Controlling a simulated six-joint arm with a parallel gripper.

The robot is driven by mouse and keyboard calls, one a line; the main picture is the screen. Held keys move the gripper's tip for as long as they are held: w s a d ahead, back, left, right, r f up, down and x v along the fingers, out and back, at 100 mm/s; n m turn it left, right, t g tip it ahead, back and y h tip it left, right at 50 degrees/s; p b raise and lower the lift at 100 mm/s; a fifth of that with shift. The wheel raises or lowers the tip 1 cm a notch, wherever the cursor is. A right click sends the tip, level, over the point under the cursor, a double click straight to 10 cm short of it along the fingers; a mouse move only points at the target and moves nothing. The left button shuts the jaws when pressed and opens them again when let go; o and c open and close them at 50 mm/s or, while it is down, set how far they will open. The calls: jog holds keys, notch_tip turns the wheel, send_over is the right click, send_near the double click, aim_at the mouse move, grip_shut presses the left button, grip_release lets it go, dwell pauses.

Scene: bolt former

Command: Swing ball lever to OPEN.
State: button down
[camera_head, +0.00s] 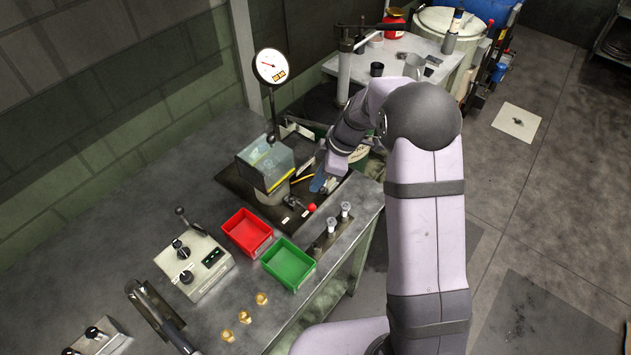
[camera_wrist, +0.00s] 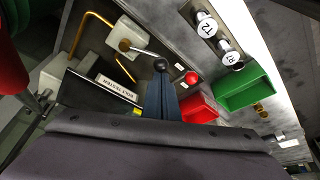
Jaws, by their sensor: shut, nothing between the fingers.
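My gripper (camera_wrist: 161,84) is shut and empty, its dark blue fingers pointing down at the bench fixture. In the wrist view a black ball knob (camera_wrist: 160,65) sits at the fingertips, on a thin rod from a cream block (camera_wrist: 126,40) with a brass hub; I cannot tell if they touch. A red ball (camera_wrist: 191,77) is just right of the fingers, apart from them, with small unreadable labels beside it. The black knob is hidden there by my arm.
A clear guard box (camera_head: 265,163) and a dial gauge (camera_head: 271,66) stand left of my gripper. A red tray (camera_head: 247,232), a green tray (camera_head: 288,264) and upright posts (camera_head: 338,218) are nearby. A brass pipe (camera_wrist: 92,24) runs beside the cream block.

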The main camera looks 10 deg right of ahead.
jog(key=shift+d+f+b, duration=0.1)
jog(key=shift+d+b, duration=0.05)
jog(key=shift+b, duration=0.2)
jog(key=shift+s+d+f+n+g+b, duration=0.2)
jog(key=shift+d+n+g+b, duration=0.2)
jog(key=shift+n+b, duration=0.65)
jog(key=shift+s+d+r+n+g+b, duration=0.1)
jog(key=shift+s+d+n+g+b, duration=0.15)
jog(key=shift+d+n+b, duration=0.45)
jog(key=shift+w+d+r+n+g+h+b, duration=0.15)
jog(key=shift+d+n+g, duration=0.15)
jog(key=shift+d+n, duration=0.6)
jog(key=shift+w+d+n+g+h+b, duration=0.1)
jog(key=shift+w+d+n+g, duration=0.15)
jog(key=shift+d+n, duration=0.6)
jog(key=shift+w+d+r+n+g+h+b, duration=0.15)
jog(key=shift+d+n+g, duration=0.15)
jog(key=shift+d+n, duration=0.6)
jog(key=shift+a+f, duration=0.1)
jog(key=shift+a, duration=0.1)
